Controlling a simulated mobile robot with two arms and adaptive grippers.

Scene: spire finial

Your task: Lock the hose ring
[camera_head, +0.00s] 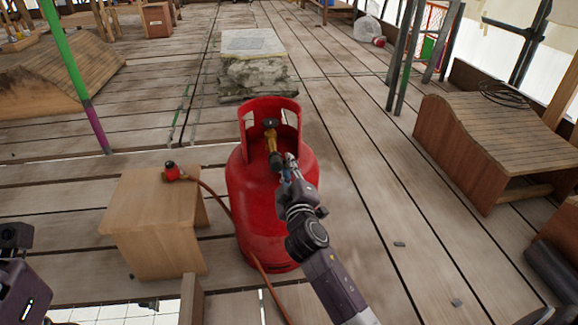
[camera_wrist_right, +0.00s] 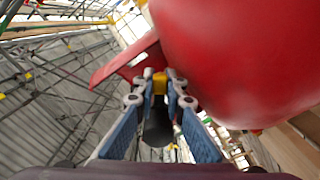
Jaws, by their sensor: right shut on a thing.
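A red gas cylinder (camera_head: 262,190) stands upright on the plank floor, with a brass valve (camera_head: 271,138) inside its collar. A dark cylindrical fitting (camera_head: 277,160) sits in line with the valve's front end. My right gripper (camera_head: 287,172) is at the collar opening, shut on this fitting. The right wrist view shows the black fitting (camera_wrist_right: 158,128) between the blue-padded fingers (camera_wrist_right: 159,100), with a yellow brass part (camera_wrist_right: 159,82) beyond it. I cannot tell whether the fitting is locked on the valve. Part of my left arm shows at the left edge; its gripper is not in view.
A wooden stool (camera_head: 155,215) left of the cylinder bears a red and black hose end (camera_head: 172,172). A reddish hose (camera_head: 215,196) runs from it towards the cylinder, and hose shows again below. A stone block (camera_head: 255,72) stands behind; a slatted bench (camera_head: 490,145) stands right.

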